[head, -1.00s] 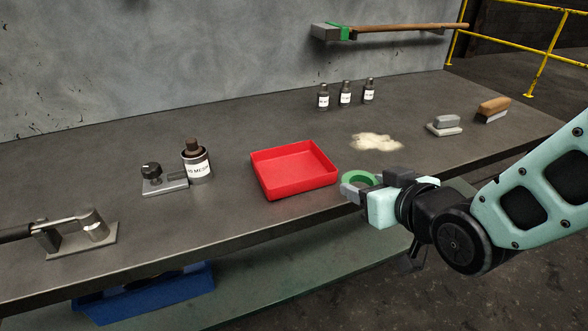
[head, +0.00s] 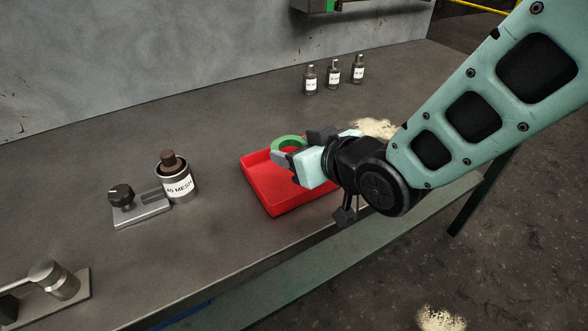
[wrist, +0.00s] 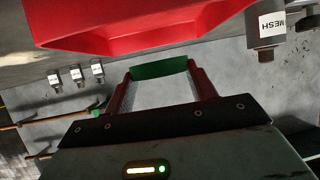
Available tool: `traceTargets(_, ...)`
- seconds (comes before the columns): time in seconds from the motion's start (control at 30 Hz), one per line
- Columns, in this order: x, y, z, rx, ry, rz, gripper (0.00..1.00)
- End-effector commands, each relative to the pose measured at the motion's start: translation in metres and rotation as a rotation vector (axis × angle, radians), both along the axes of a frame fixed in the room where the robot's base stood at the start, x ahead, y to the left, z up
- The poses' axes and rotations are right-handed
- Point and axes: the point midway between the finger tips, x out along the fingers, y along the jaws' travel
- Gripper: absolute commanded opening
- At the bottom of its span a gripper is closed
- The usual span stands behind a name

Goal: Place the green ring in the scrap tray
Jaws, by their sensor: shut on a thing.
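My gripper (head: 300,146) is shut on the green ring (head: 287,142) and holds it at the fingertips. In the wrist view the ring (wrist: 158,68) shows as a green band between the two fingers. The red scrap tray (head: 272,192) lies on the bench under my gripper, and the ring overlaps its back edge in the head view. My gripper hides the tray's right part. The tray (wrist: 150,35) fills the top of the wrist view, apart from the ring. The ring's exact height above it is hard to tell.
A labelled can (head: 177,184) with a brown-topped item in it and a metal block with a black knob (head: 140,205) stand left of the tray. Several small bottles (head: 333,75) stand at the back. Pale powder (head: 378,127) lies behind my wrist.

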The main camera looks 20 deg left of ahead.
Motion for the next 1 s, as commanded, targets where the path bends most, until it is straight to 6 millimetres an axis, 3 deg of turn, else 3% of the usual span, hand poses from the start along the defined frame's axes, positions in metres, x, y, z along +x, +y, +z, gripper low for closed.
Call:
traceTargets(0.4,0.0,0.0,-0.051,-0.002,0.001,0.0,0.34)
traceTargets(0.83,0.001,0.0,-0.059,0.001,0.0,-0.001,0.34)
traceTargets(0.87,0.0,0.0,-0.059,0.001,0.0,-0.001,0.59)
traceTargets(0.9,0.0,0.0,-0.058,0.001,0.0,-0.001,0.7)
traceTargets(0.93,0.0,0.0,-0.058,0.001,0.0,-0.001,0.78)
traceTargets(1.0,0.0,0.0,-0.058,0.001,0.0,-0.001,0.78)
